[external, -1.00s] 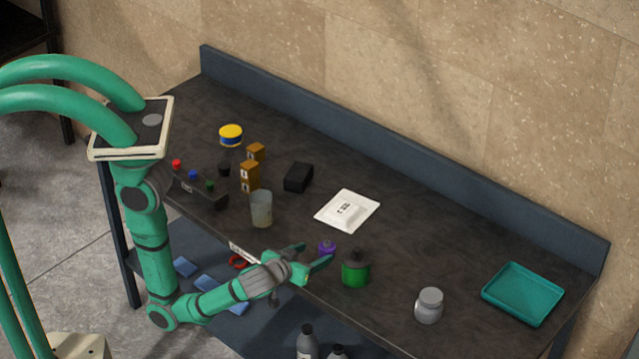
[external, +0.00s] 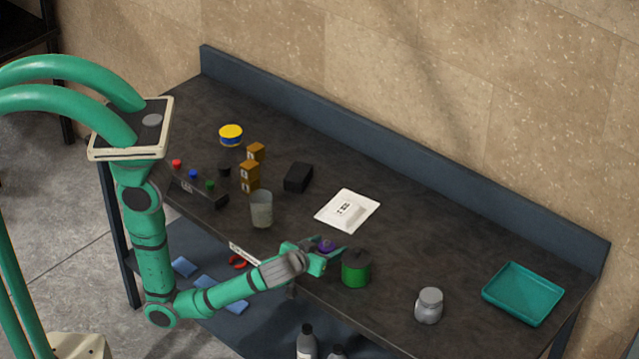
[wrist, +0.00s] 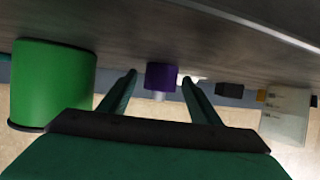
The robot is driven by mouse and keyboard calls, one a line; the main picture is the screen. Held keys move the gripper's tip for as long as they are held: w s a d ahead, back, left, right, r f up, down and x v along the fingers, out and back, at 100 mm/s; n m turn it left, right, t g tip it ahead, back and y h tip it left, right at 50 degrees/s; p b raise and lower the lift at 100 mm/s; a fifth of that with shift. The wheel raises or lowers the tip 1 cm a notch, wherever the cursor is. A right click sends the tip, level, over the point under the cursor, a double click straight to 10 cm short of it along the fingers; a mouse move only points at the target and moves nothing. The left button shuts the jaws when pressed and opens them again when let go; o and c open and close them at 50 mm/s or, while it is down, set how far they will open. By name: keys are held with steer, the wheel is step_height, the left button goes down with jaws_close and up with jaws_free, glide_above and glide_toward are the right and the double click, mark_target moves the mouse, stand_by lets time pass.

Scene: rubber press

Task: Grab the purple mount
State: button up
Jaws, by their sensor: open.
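The purple mount (external: 327,246) is a small piece on the dark workbench near its front edge, left of the green canister. In the wrist view the purple mount (wrist: 161,76) sits centred ahead, between the two finger lines, with a pale stub on it. My gripper (external: 327,249) is open, low over the bench, with its fingers reaching to either side of the mount. In the wrist view my gripper (wrist: 159,80) shows both fingers apart. I see no clear contact with the mount.
The green canister (external: 356,269) stands close to the right of my gripper; it is also in the wrist view (wrist: 50,85). A clear cup (external: 261,210) stands left. A white package (external: 347,211) lies behind. A grey jar (external: 429,306) and teal tray (external: 522,295) are farther right.

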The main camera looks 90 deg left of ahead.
steer(key=c, duration=1.2)
